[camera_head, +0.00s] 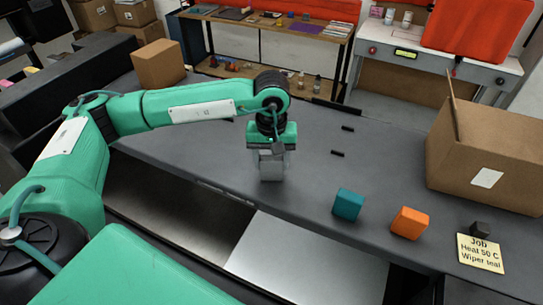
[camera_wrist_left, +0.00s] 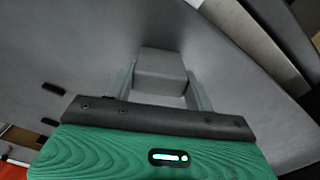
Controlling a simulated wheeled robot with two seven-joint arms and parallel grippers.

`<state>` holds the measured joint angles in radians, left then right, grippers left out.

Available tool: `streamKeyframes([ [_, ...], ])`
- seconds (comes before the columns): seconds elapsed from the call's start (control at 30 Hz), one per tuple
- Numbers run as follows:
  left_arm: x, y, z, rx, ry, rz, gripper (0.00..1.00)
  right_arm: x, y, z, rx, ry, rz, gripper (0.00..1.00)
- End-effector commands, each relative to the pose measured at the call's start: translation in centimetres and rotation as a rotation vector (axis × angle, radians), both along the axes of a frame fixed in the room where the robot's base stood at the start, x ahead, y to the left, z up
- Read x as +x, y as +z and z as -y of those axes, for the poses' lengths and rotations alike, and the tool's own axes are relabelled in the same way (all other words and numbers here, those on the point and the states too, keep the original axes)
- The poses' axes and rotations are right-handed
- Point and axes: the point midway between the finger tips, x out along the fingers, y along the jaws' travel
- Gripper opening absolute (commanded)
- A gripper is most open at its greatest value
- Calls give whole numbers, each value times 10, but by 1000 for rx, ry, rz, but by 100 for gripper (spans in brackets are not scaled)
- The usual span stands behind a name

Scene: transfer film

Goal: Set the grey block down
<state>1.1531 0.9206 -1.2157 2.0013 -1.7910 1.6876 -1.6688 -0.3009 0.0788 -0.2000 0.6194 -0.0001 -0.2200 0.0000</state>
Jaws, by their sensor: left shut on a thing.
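The grey block (camera_head: 271,168) is between the fingers of my left gripper (camera_head: 272,160), over the grey table (camera_head: 225,160) left of the teal block. In the left wrist view the grey block (camera_wrist_left: 161,72) sits between both fingers of the left gripper (camera_wrist_left: 160,88), which is shut on it. The block looks upright and at or very near the tabletop; I cannot tell whether it touches. My right gripper is in neither view.
A teal block (camera_head: 348,204), an orange block (camera_head: 409,222), a small dark block (camera_head: 480,229) and a yellow note (camera_head: 480,253) are to the right. A large cardboard box (camera_head: 490,150) stands at the far right, a smaller one (camera_head: 158,64) at back left. Small black pieces (camera_head: 338,153) lie behind.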

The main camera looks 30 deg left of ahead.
Motion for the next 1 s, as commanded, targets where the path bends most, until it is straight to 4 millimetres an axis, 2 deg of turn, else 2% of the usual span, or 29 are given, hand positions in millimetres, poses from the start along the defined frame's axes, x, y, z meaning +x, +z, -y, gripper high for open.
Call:
streamKeyframes([
  [0.17, 0, -3, 0, 0, 0, 0, 31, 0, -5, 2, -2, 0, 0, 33],
  [0.2, 0, -3, 0, 0, 0, 0, 56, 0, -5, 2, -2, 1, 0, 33],
  [0.3, 0, -2, 0, 0, 0, 0, 76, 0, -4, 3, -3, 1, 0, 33],
  [0.7, 0, 3, 0, 0, 1, 0, 76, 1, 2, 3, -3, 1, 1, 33],
  [0.77, 1, 5, 0, -2, 1, 3, 76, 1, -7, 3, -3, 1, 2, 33],
  [0.87, 1, 20, 0, -1, 0, 5, 76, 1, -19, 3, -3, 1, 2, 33],
  [1.0, 2, 50, 1, -2, -1, 8, 76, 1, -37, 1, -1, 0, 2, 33],
])
